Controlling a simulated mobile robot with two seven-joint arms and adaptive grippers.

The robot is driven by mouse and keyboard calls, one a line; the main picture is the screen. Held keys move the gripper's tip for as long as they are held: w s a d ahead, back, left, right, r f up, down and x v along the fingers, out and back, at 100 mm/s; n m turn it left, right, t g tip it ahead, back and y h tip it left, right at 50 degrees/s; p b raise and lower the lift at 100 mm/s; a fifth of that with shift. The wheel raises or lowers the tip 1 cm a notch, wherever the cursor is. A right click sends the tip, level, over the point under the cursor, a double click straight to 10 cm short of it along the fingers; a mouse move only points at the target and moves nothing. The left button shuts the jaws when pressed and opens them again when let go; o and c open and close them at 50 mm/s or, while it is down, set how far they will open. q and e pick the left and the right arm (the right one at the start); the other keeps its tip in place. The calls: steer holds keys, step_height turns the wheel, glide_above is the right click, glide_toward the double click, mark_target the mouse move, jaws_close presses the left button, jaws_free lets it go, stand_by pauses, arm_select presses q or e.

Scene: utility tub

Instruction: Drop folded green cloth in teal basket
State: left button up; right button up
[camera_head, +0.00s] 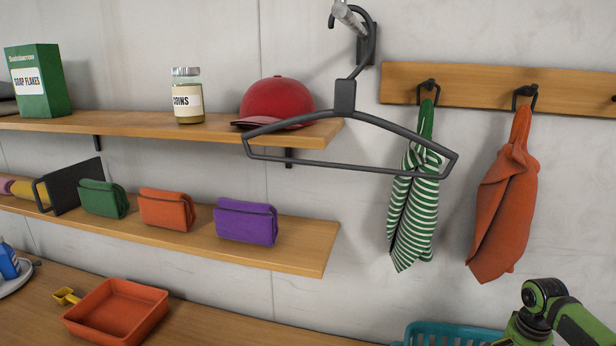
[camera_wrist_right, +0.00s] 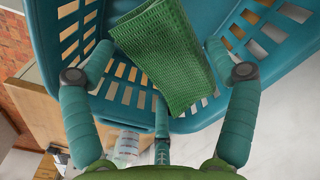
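A folded green cloth (camera_wrist_right: 170,55) with a woven texture shows in the right wrist view. It is against or inside the teal basket (camera_wrist_right: 140,118), whose slotted walls surround it. My right gripper (camera_wrist_right: 160,48) has its fingers spread apart on both sides of the cloth, and I see no finger closed on it. I cannot tell whether a fingertip touches the cloth. In the head view the teal basket's rim (camera_head: 450,328) shows at the bottom edge, beside my green right arm; its inside is hidden. My left gripper is out of view.
A rolled green cloth (camera_head: 103,198), an orange one (camera_head: 167,208) and a purple one (camera_head: 245,221) sit on the lower shelf (camera_head: 300,250). A black hanger (camera_head: 345,100) and two hanging towels (camera_head: 415,210) are above the basket. An orange tray (camera_head: 117,310) stands on the counter.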

steer(key=shift+r, duration=0.1)
stand_by(0.3)
step_height(320, 180, up, 12)
stand_by(0.4)
